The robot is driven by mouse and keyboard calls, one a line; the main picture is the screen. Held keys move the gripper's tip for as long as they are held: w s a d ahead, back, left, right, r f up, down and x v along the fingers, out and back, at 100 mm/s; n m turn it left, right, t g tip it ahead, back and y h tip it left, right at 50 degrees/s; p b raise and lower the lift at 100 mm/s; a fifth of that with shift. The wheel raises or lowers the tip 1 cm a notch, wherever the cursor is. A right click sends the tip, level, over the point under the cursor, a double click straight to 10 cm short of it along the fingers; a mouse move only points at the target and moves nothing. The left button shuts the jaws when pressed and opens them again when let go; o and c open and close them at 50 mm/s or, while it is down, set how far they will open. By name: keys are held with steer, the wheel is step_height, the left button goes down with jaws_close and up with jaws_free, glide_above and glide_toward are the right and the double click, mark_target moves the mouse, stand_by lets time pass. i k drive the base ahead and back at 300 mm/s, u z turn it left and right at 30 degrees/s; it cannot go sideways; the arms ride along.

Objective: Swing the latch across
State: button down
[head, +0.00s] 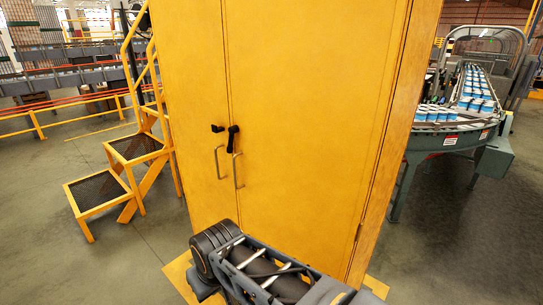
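A tall yellow cabinet (310,110) stands in front of me with its two doors closed along a vertical seam. A black latch (233,138) sits on the right door just beside the seam, with its arm hanging down. A small black catch (217,128) sits on the left door at about the height of the latch's top. The latch arm does not lie across the seam to the catch. Below them are two metal pull handles, one on the left door (219,162) and one on the right door (237,170). My gripper is not in view; only my dark arm shows at the bottom.
Yellow steps (135,148) with a railing stand close to the cabinet's left side. A conveyor curve (450,125) carrying blue and white cans is on the right. Grey floor (60,165) is open at the left and at the lower right.

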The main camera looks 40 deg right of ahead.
mark_target(233, 130)
steer(key=z, duration=0.35)
steer(key=k, duration=0.8)
steer(key=u, duration=0.75)
steer(key=i, duration=1.35)
steer(key=z, duration=0.7)
steer(key=i, duration=0.4)
steer(key=z, duration=0.4)
